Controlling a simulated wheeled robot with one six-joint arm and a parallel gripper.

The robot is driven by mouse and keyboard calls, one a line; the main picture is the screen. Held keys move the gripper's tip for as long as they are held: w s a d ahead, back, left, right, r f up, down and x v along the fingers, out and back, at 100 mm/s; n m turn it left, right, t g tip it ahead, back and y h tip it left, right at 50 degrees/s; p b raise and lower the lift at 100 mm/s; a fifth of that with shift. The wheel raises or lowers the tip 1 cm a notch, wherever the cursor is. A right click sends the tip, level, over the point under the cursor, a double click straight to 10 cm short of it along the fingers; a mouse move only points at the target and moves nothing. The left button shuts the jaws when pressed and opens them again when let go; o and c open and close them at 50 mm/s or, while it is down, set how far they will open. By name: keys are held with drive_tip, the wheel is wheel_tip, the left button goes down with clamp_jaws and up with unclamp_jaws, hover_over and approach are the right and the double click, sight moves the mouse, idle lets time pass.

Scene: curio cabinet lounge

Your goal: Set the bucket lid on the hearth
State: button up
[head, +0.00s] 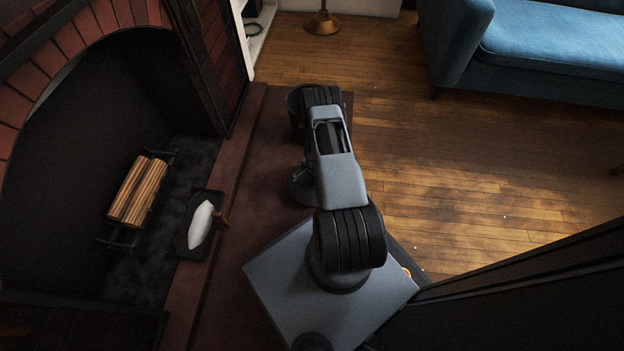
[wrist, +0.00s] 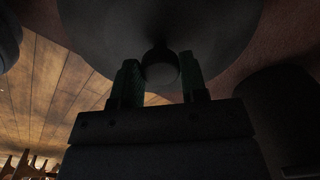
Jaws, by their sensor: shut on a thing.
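The bucket lid (wrist: 95,30) is a dark round disc with a knob (wrist: 160,66), filling the top of the wrist view. My gripper (wrist: 160,78) is shut on the knob, one finger on each side. In the head view the lid (head: 301,190) shows as a dark edge left of my arm, over the reddish-brown hearth (head: 268,150). My arm hides most of it, and I cannot tell if it touches the hearth. A dark open bucket (head: 295,112) stands farther back on the hearth, partly behind my arm.
The fireplace opening with a log grate (head: 137,190) is at the left. A dark tray (head: 187,236) with a white object sits at the firebox edge. A blue sofa (head: 545,50) and a brass stand base (head: 322,25) are at the back. The wooden floor (head: 460,170) is clear.

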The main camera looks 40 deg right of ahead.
drive_tip(key=shift+w+d+f+b, duration=0.1)
drive_tip(key=shift+w+f+b, duration=0.1)
drive_tip(key=shift+f+b, duration=0.6)
drive_tip(key=shift+w+f+b, duration=0.15)
drive_tip(key=shift+f+b, duration=0.3)
drive_tip(key=shift+f, duration=0.6)
drive_tip(key=shift+f, duration=0.15)
drive_tip(key=shift+f+b, duration=0.15)
drive_tip(key=shift+b, duration=0.15)
drive_tip(key=o, duration=0.9)
